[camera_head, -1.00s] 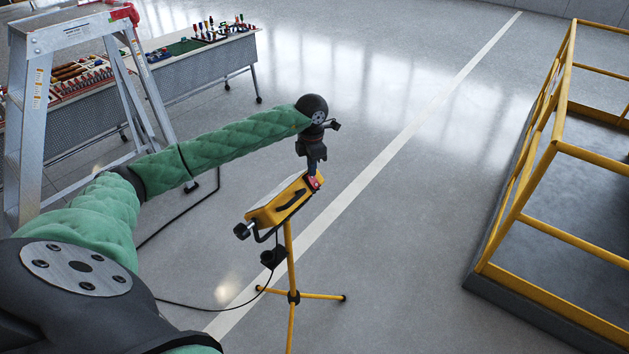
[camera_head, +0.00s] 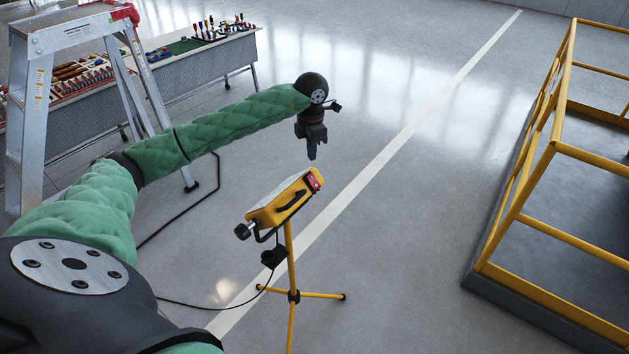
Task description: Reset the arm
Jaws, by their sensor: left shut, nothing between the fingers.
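My left arm, in green quilted padding, comes in from the left and reaches out over the floor. My left gripper (camera_head: 311,152) hangs from the black wrist, pointing down, shut and empty. It is above and apart from a yellow work light (camera_head: 283,200) on a yellow tripod (camera_head: 291,296). A red part (camera_head: 315,180) sits at the light's upper right end, below the fingertips. My right arm and gripper are not in view.
A metal stepladder (camera_head: 36,125) stands at the left. Behind it a long bench (camera_head: 208,68) holds tools. A yellow-railed platform (camera_head: 529,217) stands at the right. A black cable (camera_head: 219,184) lies on the floor.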

